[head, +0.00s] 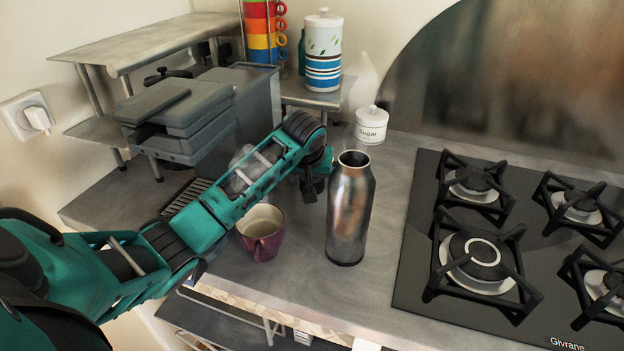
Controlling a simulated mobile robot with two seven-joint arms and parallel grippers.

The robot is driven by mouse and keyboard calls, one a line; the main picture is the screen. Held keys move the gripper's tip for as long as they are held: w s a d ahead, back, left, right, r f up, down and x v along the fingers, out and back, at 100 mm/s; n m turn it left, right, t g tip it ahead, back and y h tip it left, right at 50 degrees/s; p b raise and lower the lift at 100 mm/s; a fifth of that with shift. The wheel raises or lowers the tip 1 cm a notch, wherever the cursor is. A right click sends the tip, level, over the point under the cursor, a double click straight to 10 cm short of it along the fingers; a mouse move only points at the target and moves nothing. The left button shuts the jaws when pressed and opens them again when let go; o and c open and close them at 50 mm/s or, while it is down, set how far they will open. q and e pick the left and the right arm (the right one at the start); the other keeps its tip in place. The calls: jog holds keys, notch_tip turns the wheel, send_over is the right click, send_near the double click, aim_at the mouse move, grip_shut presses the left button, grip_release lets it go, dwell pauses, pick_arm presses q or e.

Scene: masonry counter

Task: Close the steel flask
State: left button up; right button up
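The steel flask (350,215) stands upright on the counter near the middle of the head view. Its mouth faces up and looks open, with a dark inside and no lid on it. I see no separate lid anywhere. My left gripper (313,190) is just left of the flask's upper body, with its dark fingers pointing down. A narrow gap shows between gripper and flask in the picture. My own arm partly hides the fingers, so I cannot tell whether they are open or hold anything. My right gripper is out of view.
A purple mug (262,246) stands left of the flask, below my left forearm. A grey coffee machine (205,110) is behind the arm. A sugar jar (371,125) stands behind the flask, and a gas hob (420,260) lies to the right. The counter's front edge is close.

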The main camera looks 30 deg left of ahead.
pick_arm(q)
jog(key=c, duration=1)
jog(key=shift+r, duration=0.15)
jog(key=shift+c, duration=0.2)
